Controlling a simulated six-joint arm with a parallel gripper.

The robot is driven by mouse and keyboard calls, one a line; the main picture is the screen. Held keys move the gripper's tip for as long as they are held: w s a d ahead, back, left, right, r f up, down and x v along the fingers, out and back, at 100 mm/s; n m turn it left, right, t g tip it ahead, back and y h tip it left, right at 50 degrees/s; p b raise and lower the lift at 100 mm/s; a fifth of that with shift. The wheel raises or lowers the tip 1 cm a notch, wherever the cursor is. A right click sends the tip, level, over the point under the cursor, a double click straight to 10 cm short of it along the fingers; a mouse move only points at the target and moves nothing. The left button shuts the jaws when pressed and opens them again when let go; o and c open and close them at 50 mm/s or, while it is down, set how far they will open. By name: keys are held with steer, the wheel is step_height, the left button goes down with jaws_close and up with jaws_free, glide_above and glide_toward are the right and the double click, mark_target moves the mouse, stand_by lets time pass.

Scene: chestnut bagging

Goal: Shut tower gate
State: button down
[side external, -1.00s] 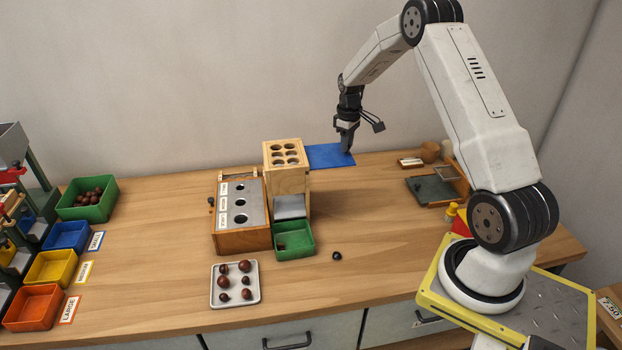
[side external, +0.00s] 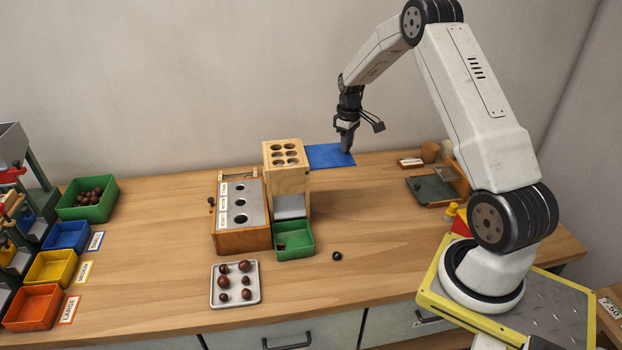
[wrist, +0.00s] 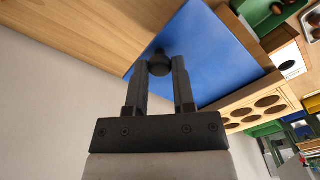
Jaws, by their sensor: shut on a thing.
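The wooden tower (side external: 287,180) has several round holes in its top and stands mid-table. A flat blue plate (side external: 325,154), which looks like its gate, sticks out from the tower's far right side. In the wrist view the blue plate (wrist: 205,55) carries a dark round knob (wrist: 159,64) near its outer end. My gripper (side external: 346,150) is at the plate's outer right end. In the wrist view my gripper's fingertips (wrist: 160,68) are shut on the knob. The plate's inner end is hidden by the tower.
A green tray (side external: 294,252) sits at the tower's front. A wooden box with a holed metal top (side external: 257,212) stands left of it. A white chestnut tray (side external: 250,300) and a small dark round thing (side external: 337,256) lie in front. Table right of the tower is mostly clear.

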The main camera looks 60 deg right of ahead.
mark_target(315, 156)
stand_by(0.3)
steer(key=w+a, duration=0.6)
steer(key=shift+w+a, duration=0.3)
steer(key=shift+w, duration=0.05)
steer(key=c, duration=0.7)
jaws_free()
steer(key=shift+a, duration=0.1)
steer(key=shift+o, duration=1.2)
steer(key=shift+s, duration=0.1)
step_height(315, 156, up, 8)
